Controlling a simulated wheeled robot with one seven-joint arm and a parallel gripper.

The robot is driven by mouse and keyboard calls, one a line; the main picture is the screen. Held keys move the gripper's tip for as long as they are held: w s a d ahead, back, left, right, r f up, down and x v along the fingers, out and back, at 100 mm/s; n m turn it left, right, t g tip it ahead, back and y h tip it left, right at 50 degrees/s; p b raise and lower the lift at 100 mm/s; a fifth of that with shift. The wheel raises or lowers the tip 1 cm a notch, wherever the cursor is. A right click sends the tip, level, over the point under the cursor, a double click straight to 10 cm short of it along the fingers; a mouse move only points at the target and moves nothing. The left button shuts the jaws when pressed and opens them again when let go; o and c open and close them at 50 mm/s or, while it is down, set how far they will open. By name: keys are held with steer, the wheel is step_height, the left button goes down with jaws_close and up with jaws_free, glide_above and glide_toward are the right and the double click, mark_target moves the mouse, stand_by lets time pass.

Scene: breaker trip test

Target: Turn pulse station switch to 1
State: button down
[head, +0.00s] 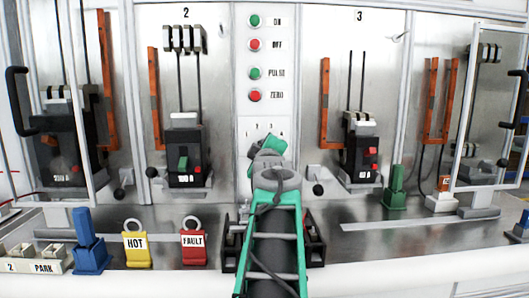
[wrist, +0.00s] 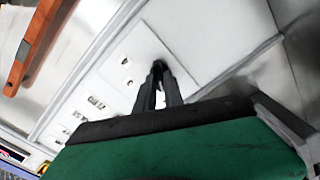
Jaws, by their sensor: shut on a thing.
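The centre column carries a white switch plate (head: 250,127) with a row of small numerals along its top, below the push buttons. My gripper (head: 265,143) is in front of this plate and hides the switch itself in the head view. In the wrist view my gripper (wrist: 158,72) has its two dark fingers close together, their tips at the white panel (wrist: 185,45). The fingers are shut on a small dark part there, apparently the station switch knob. Its pointer position cannot be made out.
Green and red buttons (head: 254,58) labelled ON, OFF, PULSE and ZERO stand above. Breaker bays 2 (head: 183,165) and 3 (head: 362,150) flank the column. HOT (head: 135,245) and FAULT (head: 194,245) tags and a blue block (head: 89,245) stand on the front ledge.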

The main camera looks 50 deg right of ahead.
stand_by(0.3)
steer(key=c, duration=1.4)
jaws_free()
steer(key=shift+c, duration=0.2)
steer(key=v, duration=0.7)
steer(key=shift+s+a, duration=0.2)
steer(key=shift+a, duration=0.1)
